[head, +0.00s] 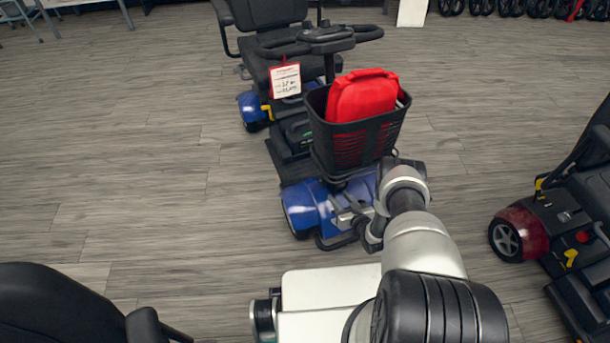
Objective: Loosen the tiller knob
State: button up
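A blue mobility scooter (312,207) stands in front of me with its front end toward me. Its tiller rises to black handlebars (326,34), with a black basket (345,142) on the near side. I cannot make out the tiller knob; the basket and my arm cover much of the lower tiller. My gripper (345,216) is low at the scooter's front, under the basket and in front of the blue body. Its fingertips are small and blend with the scooter's front, so I cannot tell whether it is open, shut or touching anything.
A red bag (363,95) sits in the basket, and a price tag (286,80) hangs from the handlebars. A dark red scooter (522,232) stands at the right. A black seat (60,305) is at the lower left. The wood floor (130,150) at left is clear.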

aim_at(322, 180)
jog(key=shift+n, duration=0.6)
jog(key=b+x, duration=0.8)
jog(key=x, duration=0.8)
jog(key=shift+w, duration=0.15)
jog(key=shift+w+a+b, duration=0.2)
jog(key=shift+w+b, duration=0.25)
jog(key=shift+w, duration=0.1)
